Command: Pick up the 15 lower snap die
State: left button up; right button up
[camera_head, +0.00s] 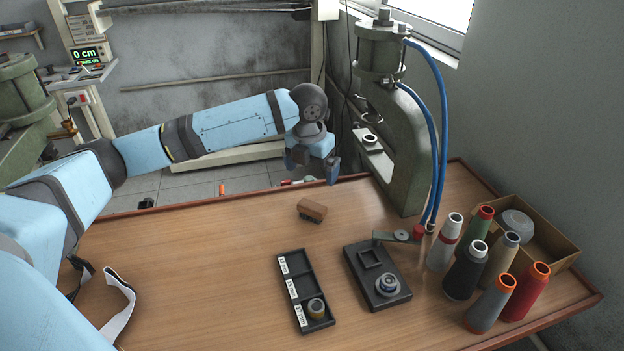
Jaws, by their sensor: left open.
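A small round die (316,306) with a brassy body sits in the nearest compartment of the black labelled tray (284,254). The tray's other two compartments look empty. Another round, silvery die-like part (387,284) sits on the black fixture block (402,297) to the right. My left gripper (312,172) is open and empty, pointing down over the table's back edge, left of the press and well behind the tray. My right gripper is not in view.
The green press (408,160) with blue hoses stands at the back right, with a light ring (370,139) on its lower arm. A brown block (312,209) lies behind the tray. Several thread cones and a cardboard box (562,262) fill the right.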

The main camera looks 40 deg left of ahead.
aim_at(388, 282)
jog(key=k+l, duration=1.2)
jog(key=k, duration=0.1)
